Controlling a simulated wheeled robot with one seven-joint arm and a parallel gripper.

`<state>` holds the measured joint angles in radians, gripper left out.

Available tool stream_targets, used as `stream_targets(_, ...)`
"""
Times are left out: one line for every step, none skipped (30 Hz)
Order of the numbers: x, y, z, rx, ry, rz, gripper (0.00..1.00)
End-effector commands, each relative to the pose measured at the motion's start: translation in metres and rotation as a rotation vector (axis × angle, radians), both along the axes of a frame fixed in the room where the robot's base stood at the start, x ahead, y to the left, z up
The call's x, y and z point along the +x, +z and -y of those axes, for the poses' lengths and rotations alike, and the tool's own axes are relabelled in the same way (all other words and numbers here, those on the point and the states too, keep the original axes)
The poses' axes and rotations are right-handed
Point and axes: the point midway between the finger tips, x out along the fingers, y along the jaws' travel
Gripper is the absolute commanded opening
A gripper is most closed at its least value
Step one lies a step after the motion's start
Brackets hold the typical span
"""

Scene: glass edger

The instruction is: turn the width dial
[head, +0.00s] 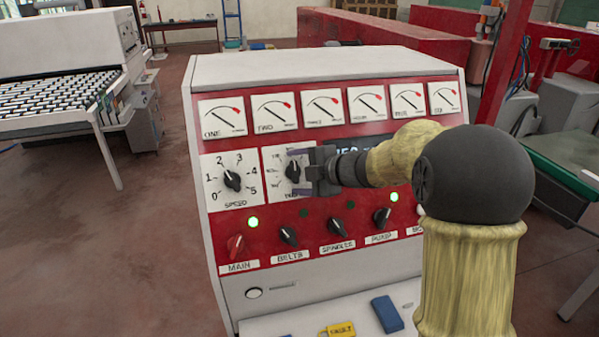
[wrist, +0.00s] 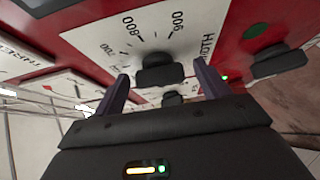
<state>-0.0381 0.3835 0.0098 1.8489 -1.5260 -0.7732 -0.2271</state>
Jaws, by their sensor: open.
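The width dial is a black knob (head: 293,171) on a white scale plate in the panel's upper row, right of the speed dial. The knob also shows in the wrist view (wrist: 160,70), with scale numbers such as 800 and 900 around it. My gripper (head: 301,172) is open in front of this dial. In the wrist view its two dark fingertips (wrist: 161,70) stand on either side of the knob, with gaps visible on both sides. How far they reach over the knob is unclear. My gripper hides part of the scale plate and its label.
The speed dial (head: 232,180) is close to the left. Below are the red main switch (head: 236,245) and several black switches, including belts (head: 288,236). Gauges (head: 323,106) line the top. A yellow tag (head: 340,330) and blue object (head: 387,314) lie on the lower ledge.

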Motion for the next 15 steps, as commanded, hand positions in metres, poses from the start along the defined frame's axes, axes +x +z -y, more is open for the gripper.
stream_targets(0.0, 0.0, 0.0, 0.0, 0.0, 0.0, 0.75)
stream_targets(0.0, 0.0, 0.0, 0.001, 0.0, 0.001, 0.75)
stream_targets(0.0, 0.001, 0.001, 0.001, 0.0, 0.001, 0.75)
stream_targets(-0.001, 0.001, 0.001, 0.001, 0.0, 0.001, 0.75)
stream_targets(-0.001, 0.001, 0.003, 0.0, -0.001, 0.001, 0.75)
stream_targets(-0.003, 0.002, 0.005, 0.001, -0.001, 0.001, 0.75)
stream_targets(-0.004, 0.003, 0.007, 0.0, -0.001, 0.002, 0.75)
stream_targets(-0.006, 0.005, 0.009, 0.001, -0.001, 0.003, 0.75)
stream_targets(-0.009, 0.007, 0.013, 0.001, -0.002, 0.004, 0.75)
stream_targets(-0.011, 0.008, 0.016, 0.0, -0.002, 0.004, 0.75)
stream_targets(-0.014, 0.01, 0.019, 0.0, -0.002, 0.004, 0.75)
stream_targets(-0.018, 0.012, 0.024, 0.0, -0.003, 0.003, 0.75)
stream_targets(-0.021, 0.015, 0.029, 0.0, -0.003, 0.005, 0.75)
stream_targets(-0.024, 0.018, 0.034, 0.0, -0.004, 0.005, 0.75)
stream_targets(-0.028, 0.021, 0.039, 0.0, -0.003, 0.005, 0.75)
